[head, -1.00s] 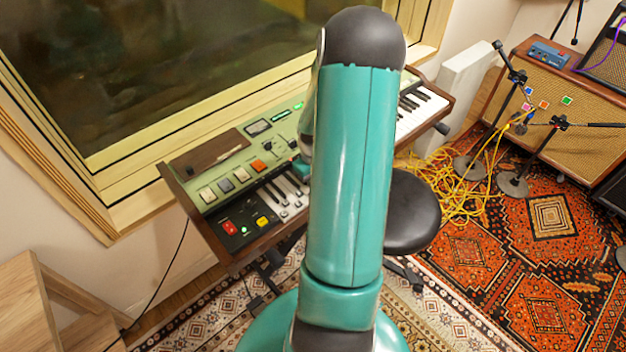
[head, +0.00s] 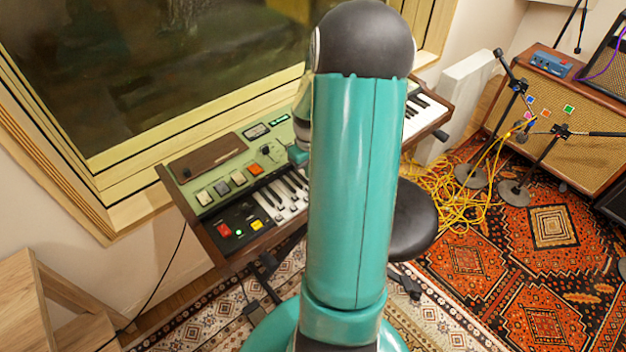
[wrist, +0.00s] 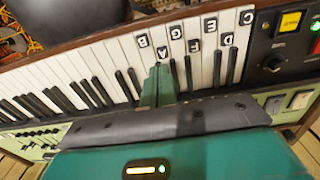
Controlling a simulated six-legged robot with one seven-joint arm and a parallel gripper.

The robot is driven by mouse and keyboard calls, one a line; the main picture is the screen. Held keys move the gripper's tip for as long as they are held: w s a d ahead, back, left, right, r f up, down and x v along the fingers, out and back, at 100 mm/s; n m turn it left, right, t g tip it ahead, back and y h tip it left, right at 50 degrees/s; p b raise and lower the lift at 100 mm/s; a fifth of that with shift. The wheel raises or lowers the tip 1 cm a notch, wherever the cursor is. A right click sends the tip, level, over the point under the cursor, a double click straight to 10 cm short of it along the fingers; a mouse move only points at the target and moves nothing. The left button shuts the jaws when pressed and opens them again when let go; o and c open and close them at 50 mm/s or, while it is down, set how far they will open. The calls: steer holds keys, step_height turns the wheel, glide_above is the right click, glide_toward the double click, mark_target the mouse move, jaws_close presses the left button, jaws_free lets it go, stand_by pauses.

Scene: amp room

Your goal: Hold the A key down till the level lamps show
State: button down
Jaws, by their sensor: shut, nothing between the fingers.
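The organ keyboard stands under the window, its white keys (head: 291,205) partly hidden by my arm in the head view. In the wrist view several white keys carry dark letter tags, running B, A, G, F, E, D, C from left to right. The A key (wrist: 162,53) has its tag just beyond the tips of my gripper (wrist: 160,72). My gripper is shut and empty, its teal fingers over the A key; I cannot tell whether they touch or press it. Dark display windows (head: 256,131) with green marks sit on the organ's green panel; I cannot read them clearly.
Coloured buttons (head: 223,230) and rocker switches lie left of the keys. A black knob (wrist: 273,63) and a yellow button (wrist: 290,21) are near the C key. A round black stool (head: 413,222) stands before the organ. Yellow cables and microphone stands are at right.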

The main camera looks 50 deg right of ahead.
step_height(320, 180, up, 7)
steer(key=shift+w, duration=0.25)
stand_by(0.5)
steer(key=w+a+r+n+t+h, duration=0.1)
steer(key=a+r, duration=0.5)
steer(key=a, duration=0.3)
steer(key=w+a+r+t+h, duration=0.1)
steer(key=w+a+r, duration=0.1)
steer(key=a+r, duration=0.6)
steer(key=s+a+r+t+y, duration=0.1)
steer(key=s+a, duration=0.3)
steer(key=a, duration=0.5)
steer(key=s+a+r+n+t+y, duration=0.1)
steer(key=s+a+r, duration=0.3)
steer(key=a, duration=0.5)
steer(key=shift+s+n+t, duration=0.3)
steer(key=shift+s+t, duration=0.3)
steer(key=shift+t, duration=0.2)
